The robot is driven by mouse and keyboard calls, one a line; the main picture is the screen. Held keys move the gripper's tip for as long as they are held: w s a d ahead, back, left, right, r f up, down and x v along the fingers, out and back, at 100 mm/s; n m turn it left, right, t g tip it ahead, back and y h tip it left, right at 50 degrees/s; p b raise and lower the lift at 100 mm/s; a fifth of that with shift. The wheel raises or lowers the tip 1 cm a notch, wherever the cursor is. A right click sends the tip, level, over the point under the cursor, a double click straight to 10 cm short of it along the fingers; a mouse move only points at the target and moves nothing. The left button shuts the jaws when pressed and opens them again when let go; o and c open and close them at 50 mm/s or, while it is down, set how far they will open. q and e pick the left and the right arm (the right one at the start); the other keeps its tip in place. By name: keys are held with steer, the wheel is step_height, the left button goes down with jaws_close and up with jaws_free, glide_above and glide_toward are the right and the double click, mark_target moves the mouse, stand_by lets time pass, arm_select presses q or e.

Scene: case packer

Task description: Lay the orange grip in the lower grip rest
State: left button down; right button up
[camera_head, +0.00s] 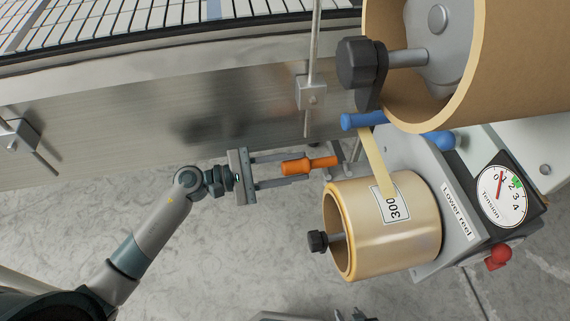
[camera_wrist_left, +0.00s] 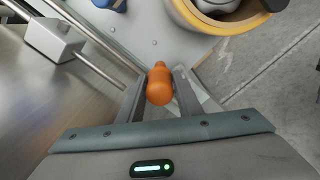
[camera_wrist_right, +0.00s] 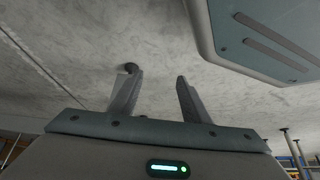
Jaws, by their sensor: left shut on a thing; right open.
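The orange grip (camera_head: 296,167) is held between the fingers of my left gripper (camera_head: 306,166), which is shut on it; the left wrist view shows the grip (camera_wrist_left: 160,88) end-on. The grip lies roughly level, pointing right toward a grey bracket (camera_head: 336,153) beside the lower reel, which may be the lower grip rest. I cannot tell whether the grip touches it. My right gripper (camera_wrist_right: 155,92) is open and empty above the floor in the right wrist view.
The lower reel (camera_head: 410,240) with its black knob (camera_head: 318,241) stands just right of the grip. A larger reel (camera_head: 520,60) and a blue roller (camera_head: 362,121) are above. A metal conveyor side (camera_head: 200,110) runs behind.

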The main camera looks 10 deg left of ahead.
mark_target(309, 166)
arm_select(q)
steer(key=shift+p+x, duration=0.6)
steer(key=shift+x, duration=1.05)
steer(key=shift+w+d, duration=0.1)
steer(key=shift+d, duration=0.25)
arm_select(e)
steer(key=shift+w+a+r+t, duration=0.45)
steer(key=shift+a+r+t, duration=0.15)
steer(key=shift+a+r, duration=0.15)
arm_select(q)
steer(key=shift+f+b, duration=0.3)
steer(key=shift+f, duration=0.05)
arm_select(e)
steer(key=shift+w+d+f, duration=0.1)
steer(key=shift+d+f, duration=0.05)
steer(key=shift+f, duration=0.15)
arm_select(q)
steer(key=shift+f+b, duration=0.4)
steer(key=shift+b, duration=0.05)
steer(key=shift+f+b, duration=0.3)
steer(key=shift+b, duration=0.1)
steer(key=shift+f+b, duration=0.3)
steer(key=shift+b, duration=0.05)
arm_select(e)
steer(key=s+d+f+g, duration=0.2)
steer(key=s+d, duration=0.1)
steer(key=shift+f+g, duration=0.1)
steer(key=shift+g, duration=0.2)
